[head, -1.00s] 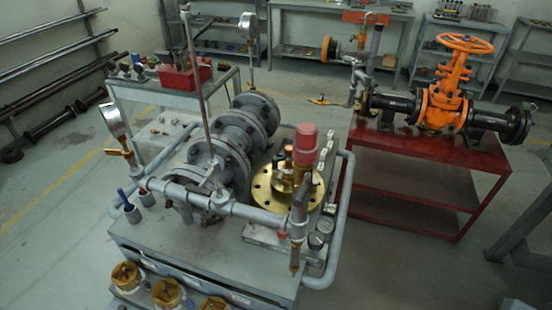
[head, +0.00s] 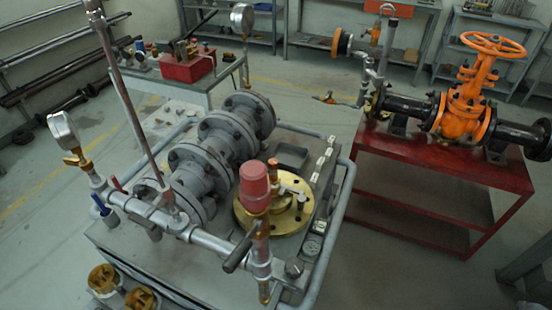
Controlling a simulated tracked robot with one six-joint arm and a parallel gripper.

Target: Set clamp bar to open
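A grey test bench (head: 110,240) stands in front of me. A silvery pipe (head: 205,238) crosses its near side, with a pressure gauge (head: 62,130) at the left end and a red-capped brass fitting (head: 255,188) at the right end. A dark bar handle (head: 240,252) sticks out beside the fitting, slanting down to the left. A thin tall rod (head: 130,105) rises from the pipe and leans left. No label marks the clamp bar, so I cannot tell which of these bars it is. My gripper is not in view.
Grey flanged pipe sections (head: 215,150) and a brass flange (head: 300,205) sit on the bench. A red table (head: 420,220) with an orange gate valve (head: 468,110) stands to the right. Floor shows between the bench and red table.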

